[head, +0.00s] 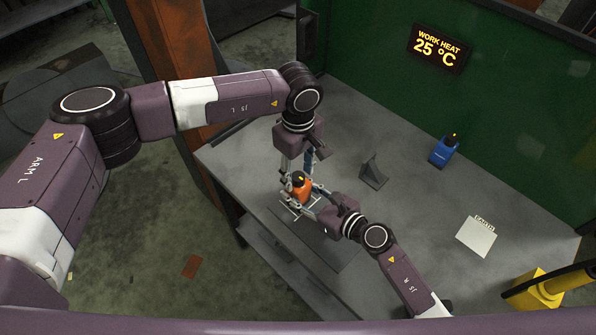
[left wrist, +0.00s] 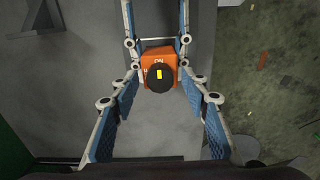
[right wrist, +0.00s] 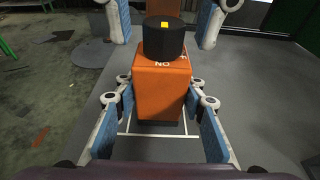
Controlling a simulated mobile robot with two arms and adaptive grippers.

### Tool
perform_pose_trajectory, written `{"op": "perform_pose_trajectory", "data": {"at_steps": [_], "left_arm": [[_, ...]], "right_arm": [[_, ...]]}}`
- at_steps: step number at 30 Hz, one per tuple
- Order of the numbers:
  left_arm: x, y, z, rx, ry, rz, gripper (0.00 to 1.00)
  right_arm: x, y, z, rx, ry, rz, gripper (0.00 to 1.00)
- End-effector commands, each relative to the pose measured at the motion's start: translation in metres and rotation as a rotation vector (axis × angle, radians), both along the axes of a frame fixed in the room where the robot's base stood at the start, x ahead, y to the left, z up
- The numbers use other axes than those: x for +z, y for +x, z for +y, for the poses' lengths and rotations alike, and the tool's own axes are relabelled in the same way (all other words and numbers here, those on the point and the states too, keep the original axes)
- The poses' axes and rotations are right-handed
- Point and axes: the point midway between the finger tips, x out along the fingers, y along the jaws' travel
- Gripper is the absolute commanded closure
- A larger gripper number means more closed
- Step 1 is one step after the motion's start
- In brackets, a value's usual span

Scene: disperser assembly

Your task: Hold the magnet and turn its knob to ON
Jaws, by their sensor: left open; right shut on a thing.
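The magnet (head: 299,190) is an orange block with a round black knob on top that bears a yellow mark. It stands near the table's front left edge. White "ON" lettering shows beside the knob (left wrist: 160,77) in the left wrist view. My right gripper (head: 311,196) is shut on the magnet's body from the side. The magnet's orange face also fills the middle of the right wrist view (right wrist: 161,93). My left gripper (head: 297,168) points down from above, open, its fingers apart on either side of the knob. I cannot tell whether they touch it.
A dark angled bracket (head: 373,171) and a blue block with a black knob (head: 443,151) stand farther right on the grey table (head: 340,115). A white card (head: 476,237) and a yellow device (head: 540,290) are at the right. A green wall (head: 380,75) closes the back.

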Motion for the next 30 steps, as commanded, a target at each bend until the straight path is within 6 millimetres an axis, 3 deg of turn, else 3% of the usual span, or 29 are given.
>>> {"op": "perform_pose_trajectory", "data": {"at_steps": [5, 12, 18, 30], "left_arm": [[0.023, 0.001, 0.000, 0.000, -0.002, -0.004, 0.58], [0.074, 0.002, 0.000, 0.000, -0.001, -0.004, 0.58], [0.106, 0.002, 0.000, 0.001, -0.001, -0.004, 0.58], [0.119, 0.001, 0.000, 0.001, -0.001, -0.001, 0.58]], "right_arm": [[-0.001, -0.001, 0.000, 0.001, -0.002, 0.001, 1.00], [-0.001, -0.001, 0.000, 0.001, -0.002, 0.001, 1.00], [-0.001, -0.001, 0.000, 0.001, -0.002, 0.001, 1.00], [-0.001, -0.001, 0.000, 0.001, -0.002, 0.001, 1.00]]}}
